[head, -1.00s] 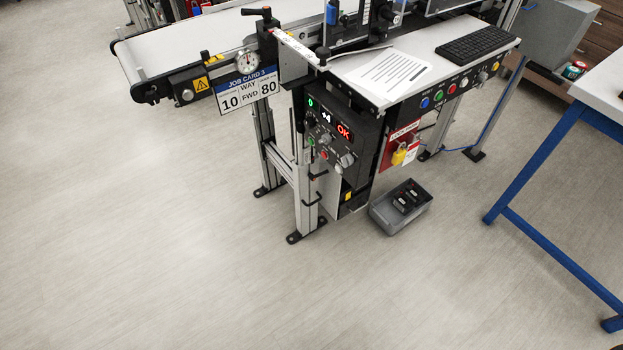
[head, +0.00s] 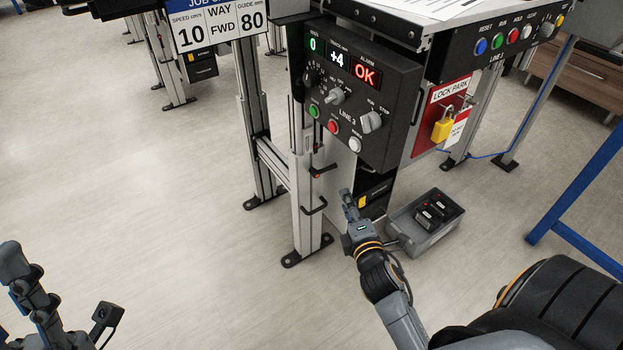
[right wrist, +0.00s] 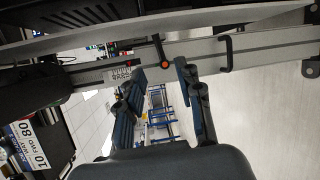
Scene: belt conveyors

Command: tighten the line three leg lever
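The line three leg (head: 304,205) is an upright aluminium profile below the LINE 3 control box. A small dark lever with an orange-red spot (head: 318,174) sits on it, above a black C-shaped handle (head: 315,208). In the right wrist view the lever (right wrist: 160,54) shows ahead, with the handle (right wrist: 226,53) to its right. My right gripper (head: 346,198) is to the right of the leg, lower than the lever. Its fingers are apart and empty in the right wrist view (right wrist: 160,88). My left gripper (head: 22,275) is at the lower left; its finger opening is unclear.
The LINE 3 control box (head: 362,95) hangs above my right gripper. A grey bin with dark devices (head: 408,235) stands on the floor beside my right wrist. A yellow padlock (head: 442,125) hangs on the red lock panel. Floor left of the leg is clear.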

